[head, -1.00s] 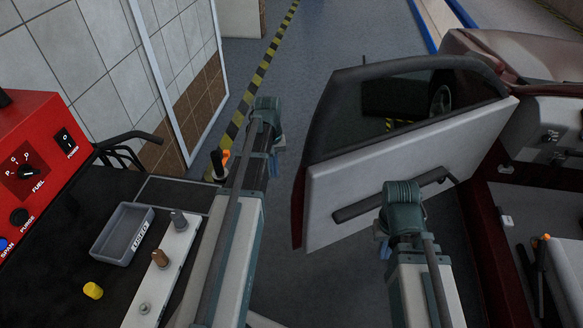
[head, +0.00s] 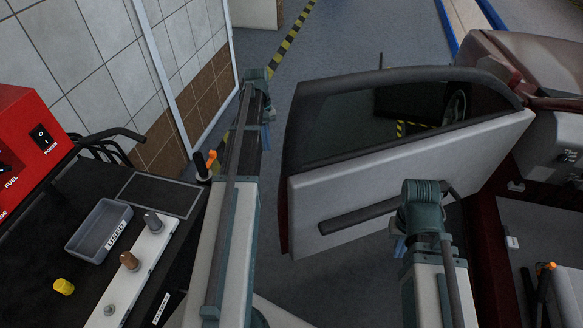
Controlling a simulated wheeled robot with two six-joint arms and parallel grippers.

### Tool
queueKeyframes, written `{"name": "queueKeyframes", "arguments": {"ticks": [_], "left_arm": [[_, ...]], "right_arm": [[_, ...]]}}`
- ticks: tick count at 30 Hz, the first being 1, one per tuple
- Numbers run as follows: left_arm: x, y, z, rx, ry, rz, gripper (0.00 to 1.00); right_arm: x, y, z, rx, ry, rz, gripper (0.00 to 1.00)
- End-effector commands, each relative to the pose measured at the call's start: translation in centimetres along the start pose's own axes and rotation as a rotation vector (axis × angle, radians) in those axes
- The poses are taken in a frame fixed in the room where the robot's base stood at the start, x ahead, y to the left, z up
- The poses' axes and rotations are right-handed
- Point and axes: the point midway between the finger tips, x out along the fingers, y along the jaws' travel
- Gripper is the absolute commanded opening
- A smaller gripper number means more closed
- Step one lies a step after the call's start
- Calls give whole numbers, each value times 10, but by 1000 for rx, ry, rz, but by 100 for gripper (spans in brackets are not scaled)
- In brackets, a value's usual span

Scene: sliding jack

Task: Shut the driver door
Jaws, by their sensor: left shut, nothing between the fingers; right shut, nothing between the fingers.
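The driver door (head: 345,190) stands open, its pale inner panel facing me, with a dark window frame above and a dark armrest bar across the panel. It joins the dark red car body (head: 480,235) at the right. My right gripper (head: 400,247) is shut and empty, in front of the door's lower middle; its wrist hides part of the armrest. I cannot tell whether it touches the door. My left gripper (head: 267,137) is shut and empty, left of the door's free edge and apart from it in the picture. The fingers of both are mostly hidden behind the wrists.
A black bench (head: 40,245) at the left carries a red tester (head: 30,140), a grey tray (head: 82,245) marked USED, a yellow cap (head: 63,287) and a white strip with knobs. A tiled wall (head: 75,60) stands behind it. Blue-grey floor (head: 270,220) shows between bench and door.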

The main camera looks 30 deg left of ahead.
Motion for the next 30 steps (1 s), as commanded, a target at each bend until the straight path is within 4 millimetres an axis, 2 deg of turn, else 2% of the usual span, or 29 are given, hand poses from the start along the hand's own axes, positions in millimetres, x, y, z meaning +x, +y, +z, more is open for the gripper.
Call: {"name": "queueKeyframes", "arguments": {"ticks": [8,14,20,30], "left_arm": [[0,0,0,0,0,0,0],[8,0,0,1,0,0,0],[27,0,0,1,0,0,0],[77,0,-1,1,1,0,0]], "right_arm": [[0,0,0,0,0,0,0],[8,-1,0,0,0,0,0],[26,-3,-1,0,0,0,0],[74,-7,-4,0,0,0,0]]}}
